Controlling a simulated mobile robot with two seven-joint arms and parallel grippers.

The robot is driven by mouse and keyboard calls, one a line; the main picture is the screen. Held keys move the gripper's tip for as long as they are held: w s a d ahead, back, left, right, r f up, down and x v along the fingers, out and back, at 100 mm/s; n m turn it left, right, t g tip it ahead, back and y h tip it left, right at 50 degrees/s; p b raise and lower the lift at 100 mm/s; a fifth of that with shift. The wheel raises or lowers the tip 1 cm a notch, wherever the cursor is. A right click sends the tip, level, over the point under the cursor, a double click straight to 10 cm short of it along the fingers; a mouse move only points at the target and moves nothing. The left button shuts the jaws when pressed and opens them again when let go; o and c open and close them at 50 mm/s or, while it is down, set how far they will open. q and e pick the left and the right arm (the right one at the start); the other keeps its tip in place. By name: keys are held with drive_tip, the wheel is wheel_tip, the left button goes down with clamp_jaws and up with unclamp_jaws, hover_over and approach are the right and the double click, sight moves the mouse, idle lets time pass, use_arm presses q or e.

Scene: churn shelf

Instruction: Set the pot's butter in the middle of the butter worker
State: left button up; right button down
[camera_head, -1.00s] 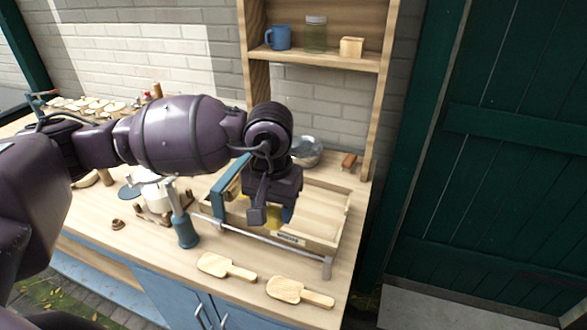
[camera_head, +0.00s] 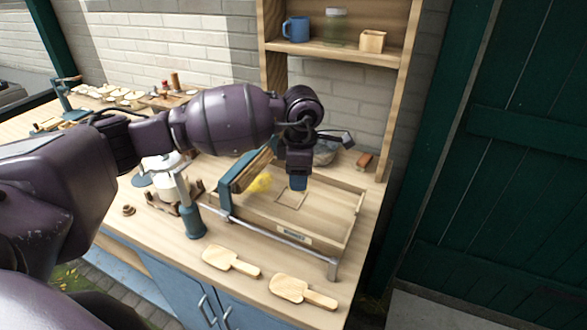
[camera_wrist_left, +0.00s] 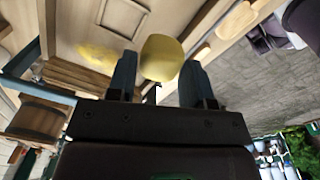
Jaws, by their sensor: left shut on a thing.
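The butter worker (camera_head: 345,222) is a shallow wooden tray with a square outline (camera_head: 289,200) in its middle and a teal-and-wood roller part at its left end. My left gripper (camera_head: 298,184) is over the tray, just behind the square in the picture. In the left wrist view its fingers (camera_wrist_left: 158,85) are shut on a yellow butter lump (camera_wrist_left: 161,58). My gripper hides that lump in the head view. Another yellow patch (camera_head: 261,182) lies in the tray's left part; it also shows in the wrist view (camera_wrist_left: 98,54). The white pot (camera_head: 157,169) stands left of the tray. My right gripper is out of view.
Two wooden paddles (camera_head: 230,261) (camera_head: 300,291) lie in front of the tray. A shelf (camera_head: 345,53) with a blue mug (camera_head: 296,29) rises at the back.

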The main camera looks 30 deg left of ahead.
use_arm(q)
drive_tip(key=w+a+f+n, duration=0.1)
drive_tip(key=n, duration=0.3)
drive_tip(key=w+a+f+n+b, duration=0.1)
drive_tip(key=w+n, duration=0.1)
drive_tip(key=n, duration=0.3)
drive_tip(key=w+a+f+n, duration=0.2)
drive_tip(key=n, duration=0.2)
drive_tip(key=shift+n, duration=0.4)
drive_tip(key=shift+a+f+b, duration=0.15)
drive_tip(key=shift+f+b, duration=1)
drive_tip(key=shift+f, duration=0.65)
